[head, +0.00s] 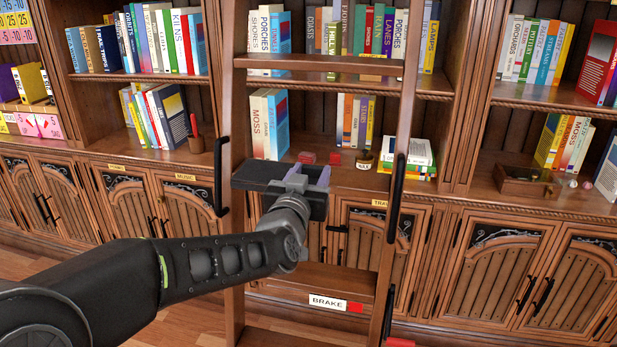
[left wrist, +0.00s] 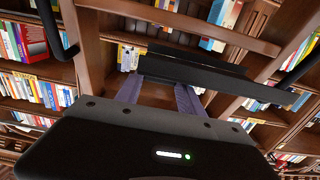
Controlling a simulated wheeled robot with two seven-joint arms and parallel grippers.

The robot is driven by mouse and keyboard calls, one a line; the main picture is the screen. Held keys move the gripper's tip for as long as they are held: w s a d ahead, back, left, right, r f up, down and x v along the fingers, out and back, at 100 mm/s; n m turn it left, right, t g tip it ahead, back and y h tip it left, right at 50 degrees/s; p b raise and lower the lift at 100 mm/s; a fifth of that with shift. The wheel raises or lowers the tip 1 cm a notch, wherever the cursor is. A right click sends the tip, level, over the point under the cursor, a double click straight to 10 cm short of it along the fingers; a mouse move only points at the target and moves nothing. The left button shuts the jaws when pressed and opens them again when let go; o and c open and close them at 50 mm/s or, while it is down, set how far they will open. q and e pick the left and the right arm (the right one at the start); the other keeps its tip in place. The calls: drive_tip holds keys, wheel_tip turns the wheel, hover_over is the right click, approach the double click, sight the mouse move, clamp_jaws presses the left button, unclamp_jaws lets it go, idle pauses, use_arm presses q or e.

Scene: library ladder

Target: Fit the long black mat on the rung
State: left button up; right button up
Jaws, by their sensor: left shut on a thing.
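The long black mat (head: 257,172) is held by my left gripper (head: 304,180), in front of the ladder between its two rails. The mat also shows in the left wrist view (left wrist: 190,72), between the shut grey-purple fingers (left wrist: 158,100). It looks like a dark strip with a bent profile. An upper wooden rung (head: 320,65) is bare and well above the mat; a bare rung also crosses the top of the left wrist view (left wrist: 190,22). Whether the mat touches a rung behind it is hidden. My right gripper is not in view.
The ladder's left rail (head: 229,110) and right rail (head: 402,120) carry black handles (head: 396,185). A lower board bears a BRAKE label (head: 328,302). Bookshelves and cabinets stand behind. A small wooden box (head: 525,185) sits on the counter at right.

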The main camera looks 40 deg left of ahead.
use_arm(q)
drive_tip(key=shift+x, duration=2.5)
drive_tip(key=shift+f+p+x, duration=0.15)
drive_tip(key=shift+p+x, duration=0.1)
drive_tip(key=shift+x, duration=0.75)
drive_tip(key=shift+f+p+x, duration=0.2)
drive_tip(key=shift+p+x, duration=0.1)
drive_tip(key=shift+x, duration=0.65)
drive_tip(key=shift+f+p+x, duration=0.15)
drive_tip(key=shift+p+x, duration=0.1)
drive_tip(key=shift+x, duration=0.75)
drive_tip(key=shift+f+b, duration=1.4)
drive_tip(key=shift+b, duration=0.1)
drive_tip(key=shift+s, duration=0.1)
drive_tip(key=o, duration=1.5)
